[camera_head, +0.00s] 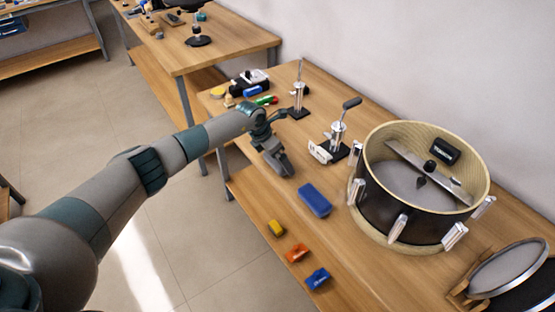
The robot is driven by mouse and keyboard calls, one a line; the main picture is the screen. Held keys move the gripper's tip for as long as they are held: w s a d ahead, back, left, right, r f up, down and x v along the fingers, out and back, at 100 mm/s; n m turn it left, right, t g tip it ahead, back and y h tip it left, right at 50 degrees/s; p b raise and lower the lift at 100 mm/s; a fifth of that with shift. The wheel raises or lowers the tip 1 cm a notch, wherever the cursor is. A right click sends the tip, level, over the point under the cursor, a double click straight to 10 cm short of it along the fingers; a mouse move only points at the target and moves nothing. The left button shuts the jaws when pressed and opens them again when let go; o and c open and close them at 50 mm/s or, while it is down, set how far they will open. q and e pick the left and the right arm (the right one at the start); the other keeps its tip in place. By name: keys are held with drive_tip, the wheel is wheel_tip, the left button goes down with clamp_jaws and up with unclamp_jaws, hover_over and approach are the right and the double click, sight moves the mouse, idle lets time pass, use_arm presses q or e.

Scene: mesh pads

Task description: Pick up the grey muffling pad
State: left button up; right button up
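My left arm reaches in from the left, and its gripper (274,138) is over the left part of the workbench. A dark grey blocky shape (279,164) shows at the gripper's lower end. I cannot tell whether it is a finger or the grey muffling pad, nor whether the gripper holds anything. No other thing is clearly a grey muffling pad. A blue pad (315,200) lies flat on the bench, right of and below the gripper. My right gripper is not in view.
The open drum (401,215) stands at the right on the bench (345,267). Metal stands (338,133) are behind the gripper. Small yellow (276,228), orange (297,253) and blue (317,278) items lie near the front edge. Round framed pads (508,266) are at the lower right.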

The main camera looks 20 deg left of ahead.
use_arm(q)
drive_tip(key=shift+c, duration=0.3)
drive_tip(key=c, duration=0.7)
drive_tip(key=shift+r+b, duration=0.4)
drive_tip(key=shift+r, duration=0.1)
drive_tip(key=r+b, duration=0.1)
drive_tip(key=r, duration=0.2)
drive_tip(key=shift+s+d+r+b, duration=0.1)
drive_tip(key=shift+s+d+b, duration=0.05)
drive_tip(key=shift+d+b, duration=0.25)
drive_tip(key=shift+s+d+r+b, duration=0.65)
drive_tip(key=shift+s+d+r, duration=0.35)
drive_tip(key=shift+d, duration=0.6)
drive_tip(key=shift+s+d+r+b, duration=0.7)
drive_tip(key=shift+d+r, duration=0.55)
drive_tip(key=shift+d, duration=0.3)
drive_tip(key=shift+s+d+r+b, duration=0.6)
drive_tip(key=shift+s+d+r, duration=0.45)
drive_tip(key=shift+d, duration=0.55)
drive_tip(key=shift+w, duration=0.15)
